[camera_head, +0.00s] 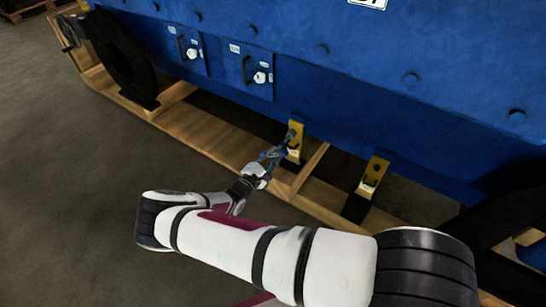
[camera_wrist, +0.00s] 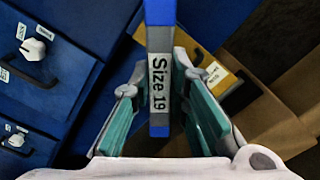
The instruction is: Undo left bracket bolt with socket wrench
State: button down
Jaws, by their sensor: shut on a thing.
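My gripper (camera_head: 271,158) is shut on the socket wrench. In the wrist view, the blue wrench handle (camera_wrist: 159,30) with its "Size 19" label stands between the teal finger pads (camera_wrist: 122,118). The yellow left bracket (camera_head: 296,130) is fixed below the blue engine side, just beyond the gripper. The wrench's far end is at or close to this bracket in the head view; I cannot tell whether it sits on the bolt. The left bracket bolt is hidden or too small to make out. The yellow right bracket (camera_head: 374,170) stands apart to the right.
The blue engine body (camera_head: 370,60) fills the back. Two blue panels with white knobs (camera_head: 261,77) and dark handles are on it to the left. A wooden pallet frame (camera_head: 215,134) runs beneath. A black wheel (camera_head: 122,60) is at left.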

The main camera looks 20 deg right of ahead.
jog(key=n+b, duration=0.2)
jog(key=n, duration=0.4)
jog(key=shift+n, duration=0.3)
jog(key=n+b, duration=0.1)
jog(key=n, duration=0.4)
jog(key=shift+a, duration=0.1)
jog(key=n+b, duration=0.2)
jog(key=n, duration=0.6)
jog(key=shift+a, duration=0.1)
